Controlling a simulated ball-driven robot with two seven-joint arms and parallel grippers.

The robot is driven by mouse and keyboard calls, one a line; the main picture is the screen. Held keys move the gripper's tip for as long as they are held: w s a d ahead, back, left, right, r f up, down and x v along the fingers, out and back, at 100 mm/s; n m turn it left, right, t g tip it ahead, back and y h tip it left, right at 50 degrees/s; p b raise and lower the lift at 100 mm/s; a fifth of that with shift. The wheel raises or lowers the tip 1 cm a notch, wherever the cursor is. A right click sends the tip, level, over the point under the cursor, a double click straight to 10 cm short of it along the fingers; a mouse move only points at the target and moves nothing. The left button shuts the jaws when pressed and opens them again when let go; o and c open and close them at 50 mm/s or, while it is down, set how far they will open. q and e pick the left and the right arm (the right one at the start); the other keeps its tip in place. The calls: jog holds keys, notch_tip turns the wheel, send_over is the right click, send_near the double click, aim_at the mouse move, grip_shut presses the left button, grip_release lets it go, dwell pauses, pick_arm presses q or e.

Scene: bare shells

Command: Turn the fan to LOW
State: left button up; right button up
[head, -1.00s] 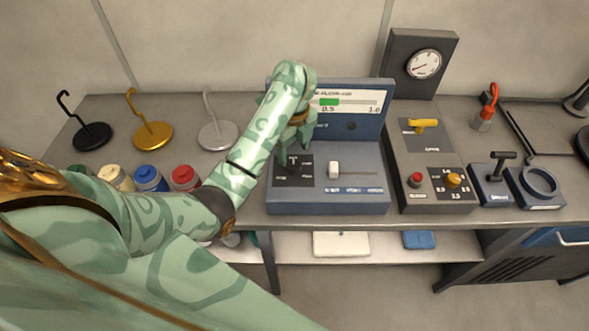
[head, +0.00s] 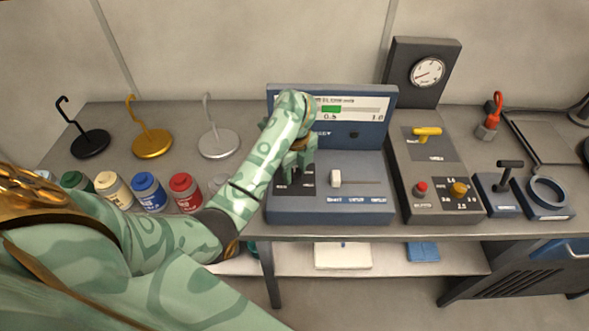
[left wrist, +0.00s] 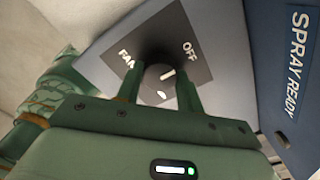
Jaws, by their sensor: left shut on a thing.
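The fan control is a dark knob (left wrist: 160,78) on a dark square plate on the blue-grey console; FAN and OFF are printed on the plate. My left gripper (left wrist: 158,72) is shut on the knob, with one finger on each side of it. White marks show at the knob's base between the fingers. The LOW label and the exact knob setting cannot be read. In the head view the plate (head: 306,189) sits at the console's left, and my left gripper (head: 294,178) comes down over it and hides the knob. My right gripper is not in view.
A white slider (head: 336,178) is right of the plate, and an upright display panel (head: 380,105) stands behind. A grey box (head: 425,188) with a yellow handle is to the right. Hooks and coloured jars (head: 148,190) stand on the bench (head: 185,170) to the left.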

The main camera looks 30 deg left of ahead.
pick_arm(q)
jog(key=shift+r+m+p, duration=0.1)
jog(key=shift+m+p, duration=1.25)
jog(key=shift+m, duration=0.45)
jog(key=m+p, duration=0.2)
jog(key=m, duration=0.2)
jog(key=shift+m+p, duration=0.75)
jog(key=shift+m, duration=1.25)
jog(key=o, duration=1)
